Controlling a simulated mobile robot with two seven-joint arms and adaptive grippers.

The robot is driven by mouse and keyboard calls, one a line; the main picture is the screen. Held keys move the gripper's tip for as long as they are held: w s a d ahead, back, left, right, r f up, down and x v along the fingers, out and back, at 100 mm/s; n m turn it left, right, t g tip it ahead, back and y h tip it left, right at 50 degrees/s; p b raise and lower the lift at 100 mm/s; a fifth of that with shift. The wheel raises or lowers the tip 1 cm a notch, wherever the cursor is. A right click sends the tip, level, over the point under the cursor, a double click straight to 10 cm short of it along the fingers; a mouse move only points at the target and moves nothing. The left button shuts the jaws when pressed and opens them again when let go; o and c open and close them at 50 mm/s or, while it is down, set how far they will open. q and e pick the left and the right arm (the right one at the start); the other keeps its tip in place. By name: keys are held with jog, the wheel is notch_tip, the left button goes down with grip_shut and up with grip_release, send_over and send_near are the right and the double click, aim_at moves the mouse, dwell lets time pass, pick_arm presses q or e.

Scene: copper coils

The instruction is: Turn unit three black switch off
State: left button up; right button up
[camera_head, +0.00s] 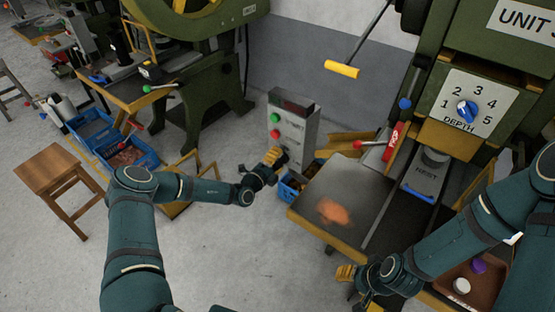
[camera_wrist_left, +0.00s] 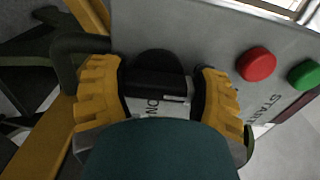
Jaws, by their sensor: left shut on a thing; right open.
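The grey control box (camera_head: 305,130) stands in the middle of the head view with a green and a red button on its front. In the left wrist view its black switch (camera_wrist_left: 155,62) is a dark round knob, with the letters "ON" partly visible beside it. My left gripper (camera_head: 275,157) reaches the lower front of the box. In the left wrist view its yellow fingers (camera_wrist_left: 160,88) are on both sides of the switch, shut on it. The switch's exact setting is partly hidden by the gripper. My right gripper (camera_head: 347,280) is open and empty at the bottom, beside the table.
A press with a depth dial (camera_head: 466,111) and a "UNIT" sign stands at right. A worktable (camera_head: 325,185) is in front of it. A blue bin (camera_head: 289,190) sits below the box. A wooden stool (camera_head: 58,172) is at left; the floor between is mostly clear.

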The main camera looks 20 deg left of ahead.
pick_arm(q)
jog(key=shift+f, duration=0.1)
jog(key=o, duration=1.2)
jog(key=shift+s, duration=0.1)
jog(key=v, duration=1.2)
